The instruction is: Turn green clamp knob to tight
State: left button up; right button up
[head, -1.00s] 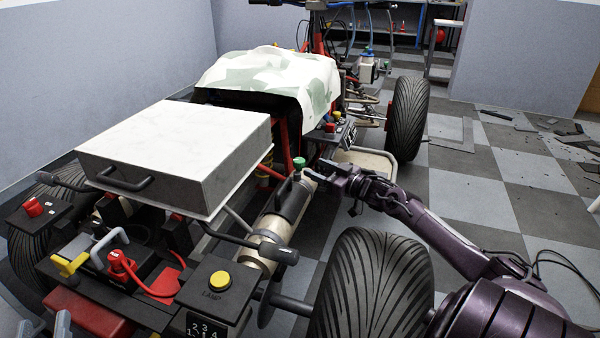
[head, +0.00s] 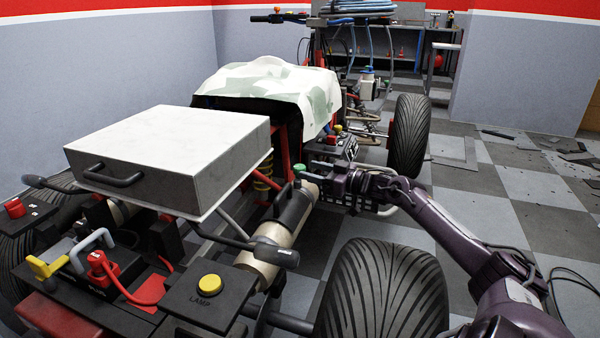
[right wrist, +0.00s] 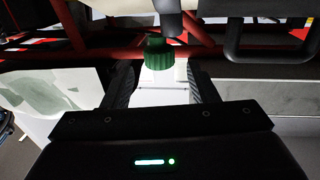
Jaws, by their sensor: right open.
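In the right wrist view the ribbed green knob (right wrist: 158,52) stands between and just beyond the two dark fingertips (right wrist: 161,75). The fingers are spread apart, with nothing held between them. Whether a finger touches the knob cannot be told. My left gripper is not in view.
A white-topped box (head: 170,150) with a black handle lies on the frame to the left. A black bar with a rounded end (head: 276,252) juts out near the cylinder. A large tyre (head: 384,290) stands below my right arm. The checkered floor at right is mostly clear.

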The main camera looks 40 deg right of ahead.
aim_at(300, 166)
jog(key=shift+b+x, duration=0.75)
jog(key=shift+x, duration=1.55)
